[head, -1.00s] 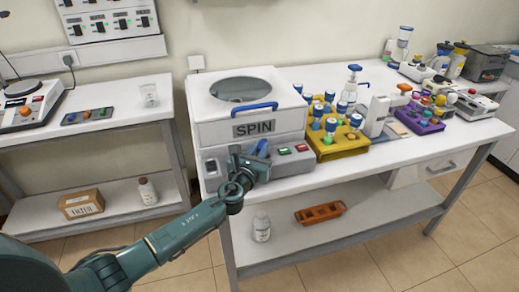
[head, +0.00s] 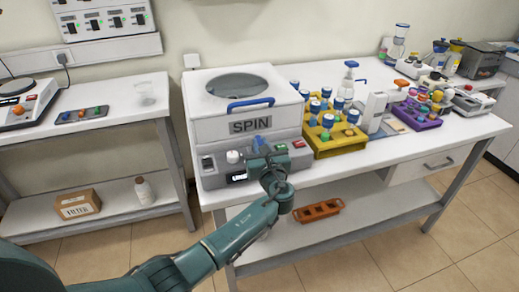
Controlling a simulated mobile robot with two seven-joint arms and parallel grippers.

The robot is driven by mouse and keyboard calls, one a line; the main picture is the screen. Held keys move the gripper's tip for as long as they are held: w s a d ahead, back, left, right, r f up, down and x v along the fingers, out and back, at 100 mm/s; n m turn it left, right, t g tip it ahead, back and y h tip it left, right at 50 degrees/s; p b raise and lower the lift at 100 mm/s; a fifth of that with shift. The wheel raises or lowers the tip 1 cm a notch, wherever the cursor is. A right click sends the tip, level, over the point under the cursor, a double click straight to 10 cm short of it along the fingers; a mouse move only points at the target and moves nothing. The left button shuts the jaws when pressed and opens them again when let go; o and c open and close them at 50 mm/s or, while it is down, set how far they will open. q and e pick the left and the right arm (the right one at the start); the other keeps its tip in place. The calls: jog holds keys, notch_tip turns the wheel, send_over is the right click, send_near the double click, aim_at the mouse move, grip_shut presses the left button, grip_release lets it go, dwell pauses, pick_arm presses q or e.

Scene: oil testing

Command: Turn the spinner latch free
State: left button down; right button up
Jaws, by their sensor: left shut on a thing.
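The spinner, a white box with a round window and the label SPIN (head: 251,127), stands on the bench with its lid down and a blue handle (head: 251,103) on top. Its grey front panel has a white knob (head: 232,157), a small display (head: 237,177) and green and red buttons. A small blue latch (head: 259,142) shows at the panel's upper middle. My left gripper (head: 262,149) is at the latch, shut on it. The gripper covers most of the latch, so its exact angle is hard to tell. My right gripper is out of view.
A yellow rack (head: 338,140) with blue-capped bottles stands close to the right of the spinner. A purple rack (head: 419,114) is farther right. An orange tray (head: 317,210) lies on the lower shelf. Free floor lies in front of the bench.

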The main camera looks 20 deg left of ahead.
pick_arm(q)
jog(key=shift+d+n+g+y+b, duration=0.1)
jog(key=shift+n+g+y+b, duration=0.3)
jog(key=shift+y, duration=0.3)
jog(key=c, duration=1.4)
grip_release()
jog(key=v, duration=1.3)
jog(key=shift+s, duration=0.1)
